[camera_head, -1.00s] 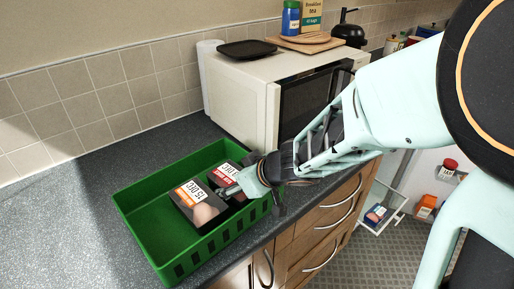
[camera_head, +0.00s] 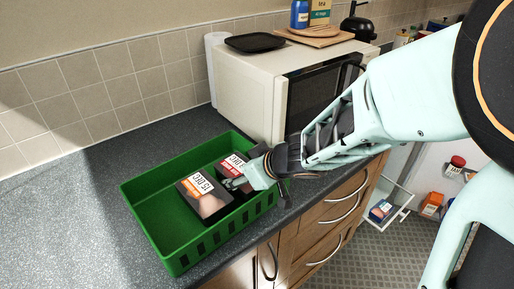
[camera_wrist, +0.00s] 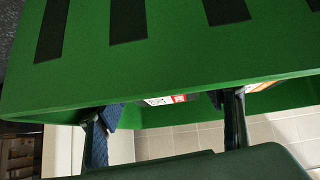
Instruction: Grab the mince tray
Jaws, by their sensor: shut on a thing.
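A dark tray with a red and white date label (camera_head: 232,165), apparently the mince, sits in the right part of the green crate (camera_head: 140,215). My gripper (camera_head: 245,181) reaches over the crate's right side and is shut on this red-labelled tray. In the wrist view the red label (camera_wrist: 168,100) shows between my two fingers, mostly hidden behind the crate wall (camera_wrist: 180,50). My fingers and wrist cover part of the tray in the head view. A second dark tray with an orange label (camera_head: 204,200) lies in front of it, close to my fingertips.
The crate stands on a grey speckled worktop (camera_head: 60,230), with its left part empty. A white microwave (camera_head: 243,90) stands just behind it, with a black tray (camera_head: 255,42) on top. Wooden drawers (camera_head: 325,220) lie below the counter edge. The worktop left of the crate is clear.

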